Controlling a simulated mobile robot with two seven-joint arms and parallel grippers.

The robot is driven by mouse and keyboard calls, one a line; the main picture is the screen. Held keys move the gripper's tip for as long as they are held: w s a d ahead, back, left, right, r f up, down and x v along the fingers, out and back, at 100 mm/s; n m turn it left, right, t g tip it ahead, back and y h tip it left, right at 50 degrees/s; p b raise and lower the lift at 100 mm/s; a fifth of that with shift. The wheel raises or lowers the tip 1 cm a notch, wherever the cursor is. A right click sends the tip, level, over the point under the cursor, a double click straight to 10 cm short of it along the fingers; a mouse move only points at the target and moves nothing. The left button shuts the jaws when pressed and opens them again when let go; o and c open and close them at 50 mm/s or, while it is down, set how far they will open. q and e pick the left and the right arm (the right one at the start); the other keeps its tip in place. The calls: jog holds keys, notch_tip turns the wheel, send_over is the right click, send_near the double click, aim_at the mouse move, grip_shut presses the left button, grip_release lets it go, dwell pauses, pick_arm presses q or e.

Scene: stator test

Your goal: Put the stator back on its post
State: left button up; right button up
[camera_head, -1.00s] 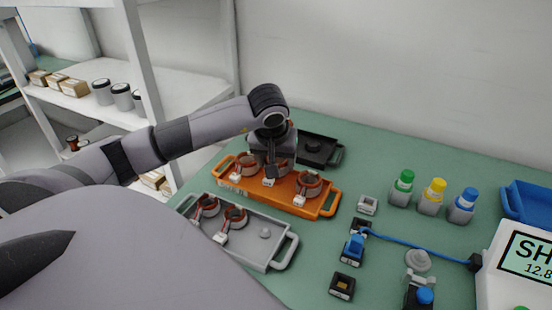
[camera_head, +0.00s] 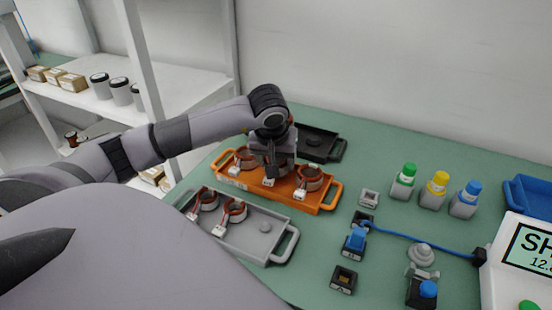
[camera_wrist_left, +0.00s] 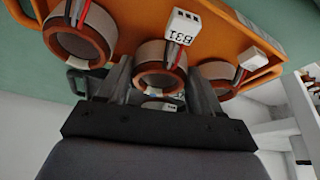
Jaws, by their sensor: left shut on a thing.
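My left gripper (camera_head: 272,172) points down over the orange tray (camera_head: 326,208). In the left wrist view its two fingers (camera_wrist_left: 162,88) are shut on the middle stator (camera_wrist_left: 160,55), a copper-wound ring with a white connector marked B31. One more stator sits on each side of it in the orange tray, a left one (camera_head: 245,160) and a right one (camera_head: 310,178). I cannot tell whether the held stator is clear of the tray. The grey tray (camera_head: 262,258) holds two stators (camera_head: 235,210) and a bare grey post (camera_head: 265,227) at its right. My right gripper is not in view.
A black tray (camera_head: 335,150) lies behind the orange one. To the right are several small fixtures, a blue cable, three capped bottles (camera_head: 437,190), a blue bin (camera_head: 530,197) and a display box (camera_head: 525,250). White shelves (camera_head: 190,85) stand at the left.

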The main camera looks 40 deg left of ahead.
pick_arm(q)
jog(key=shift+f+b, duration=0.25)
jog(key=shift+b, duration=0.05)
jog(key=o, duration=1.2)
jog(key=shift+c, duration=0.2)
jog(key=shift+r, duration=0.1)
jog(key=shift+r+p, duration=1.85)
jog(key=shift+r, duration=0.6)
